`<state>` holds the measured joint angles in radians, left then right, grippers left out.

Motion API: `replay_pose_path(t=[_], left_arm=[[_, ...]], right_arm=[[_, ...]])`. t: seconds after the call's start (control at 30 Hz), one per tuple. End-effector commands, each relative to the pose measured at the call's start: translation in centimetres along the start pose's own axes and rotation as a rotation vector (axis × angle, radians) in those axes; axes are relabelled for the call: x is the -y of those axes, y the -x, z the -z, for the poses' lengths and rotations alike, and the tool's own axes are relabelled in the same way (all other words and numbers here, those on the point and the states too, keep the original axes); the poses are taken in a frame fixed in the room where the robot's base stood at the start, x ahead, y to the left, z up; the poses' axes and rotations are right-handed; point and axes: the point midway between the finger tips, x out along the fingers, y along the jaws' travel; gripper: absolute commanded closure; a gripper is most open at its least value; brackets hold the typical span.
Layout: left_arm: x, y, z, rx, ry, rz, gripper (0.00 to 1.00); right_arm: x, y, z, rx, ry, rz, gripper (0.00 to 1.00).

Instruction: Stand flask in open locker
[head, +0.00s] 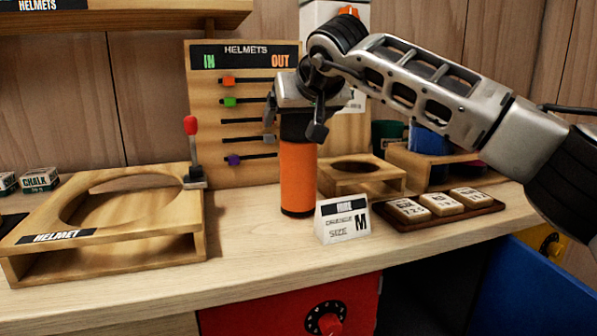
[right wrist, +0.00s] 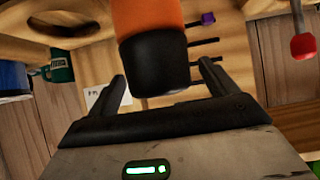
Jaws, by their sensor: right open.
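The orange flask (head: 298,178) stands upright on the wooden counter, its black top partly hidden by my right gripper (head: 294,124). The right gripper comes from above with its fingers on either side of the black top, open. The right wrist view shows the flask's black cap (right wrist: 157,66) between the two spread fingers (right wrist: 165,84), with a gap at both sides. The open locker (head: 425,295) is the dark space under the counter at right, its blue door (head: 535,295) swung out. My left gripper is not in view.
A small white size M sign (head: 342,220) stands just right of the flask. A dark tray (head: 440,209) with pale blocks lies further right. A wooden holder with a round hole (head: 362,184) is behind. A red locker door (head: 290,305) with a dial is shut below.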

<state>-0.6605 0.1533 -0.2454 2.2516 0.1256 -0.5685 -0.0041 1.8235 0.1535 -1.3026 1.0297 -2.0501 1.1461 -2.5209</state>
Motion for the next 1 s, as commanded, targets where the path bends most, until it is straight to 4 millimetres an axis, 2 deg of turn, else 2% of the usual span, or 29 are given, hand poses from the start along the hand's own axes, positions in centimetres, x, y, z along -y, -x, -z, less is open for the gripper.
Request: replay_pose_path(t=[0.13, 0.37, 0.47, 0.63, 0.7, 1.0], left_arm=[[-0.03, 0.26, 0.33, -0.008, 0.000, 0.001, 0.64], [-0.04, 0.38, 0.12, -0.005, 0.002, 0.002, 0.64], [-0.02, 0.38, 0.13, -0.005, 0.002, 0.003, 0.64], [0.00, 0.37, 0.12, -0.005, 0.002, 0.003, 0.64], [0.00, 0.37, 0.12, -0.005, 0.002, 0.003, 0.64], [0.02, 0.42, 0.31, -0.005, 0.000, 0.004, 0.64]], right_arm=[[0.08, -1.33, -0.01, 0.001, -0.001, 0.002, 0.14], [0.07, -1.44, -0.01, 0.000, 0.001, 0.001, 0.14], [0.06, -1.43, -0.01, 0.000, 0.001, 0.001, 0.39], [0.06, -1.41, -0.01, 0.000, 0.001, 0.001, 0.87], [0.07, -1.31, 0.14, -0.004, 0.001, 0.002, 0.97], [0.08, -1.10, 0.45, -0.004, 0.001, 0.002, 0.98]])
